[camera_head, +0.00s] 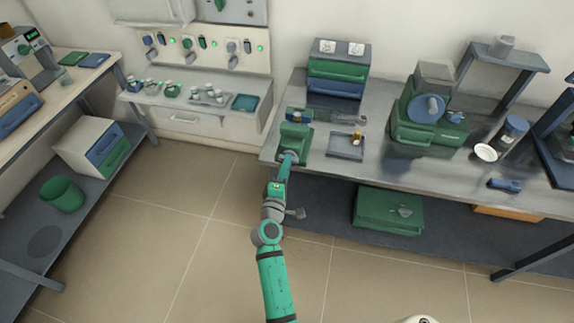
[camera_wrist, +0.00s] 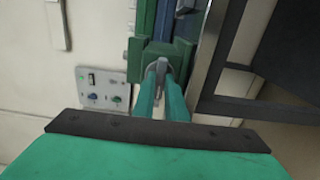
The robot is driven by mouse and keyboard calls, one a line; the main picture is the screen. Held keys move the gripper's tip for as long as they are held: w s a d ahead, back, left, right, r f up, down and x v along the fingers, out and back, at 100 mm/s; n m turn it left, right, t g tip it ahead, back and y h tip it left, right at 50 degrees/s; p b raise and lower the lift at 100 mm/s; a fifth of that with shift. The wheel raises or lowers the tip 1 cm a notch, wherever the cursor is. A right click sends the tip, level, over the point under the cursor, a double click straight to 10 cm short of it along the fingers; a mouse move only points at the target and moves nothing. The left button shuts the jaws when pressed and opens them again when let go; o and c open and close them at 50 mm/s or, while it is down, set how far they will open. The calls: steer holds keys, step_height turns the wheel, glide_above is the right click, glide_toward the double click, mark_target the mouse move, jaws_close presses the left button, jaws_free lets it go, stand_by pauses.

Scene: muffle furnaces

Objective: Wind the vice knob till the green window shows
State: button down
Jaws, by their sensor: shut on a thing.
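The green vice (camera_head: 296,136) stands at the front left edge of the metal bench, with a blue part near its top. In the wrist view the vice (camera_wrist: 150,55) is ahead of my fingers. My gripper (camera_head: 287,163) reaches up to its front from below. In the wrist view my gripper (camera_wrist: 162,82) has its two green fingers closed on the grey vice knob (camera_wrist: 161,66). The fingers cover part of the knob. I cannot make out an indicator window on the vice in either view.
The metal bench (camera_head: 380,165) has a lower shelf holding a green case (camera_head: 388,211). A grey tray (camera_head: 345,146) lies right of the vice. Green and blue boxes (camera_head: 337,72) stand behind it. A control panel (camera_wrist: 103,88) shows left in the wrist view. The floor at left is clear.

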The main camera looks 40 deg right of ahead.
steer(key=m, duration=2.6)
steer(key=shift+m, duration=0.4)
steer(key=c, duration=1.8)
jaws_free()
steer(key=v, duration=1)
steer(key=shift+s+a, duration=0.2)
steer(key=shift+a, duration=0.1)
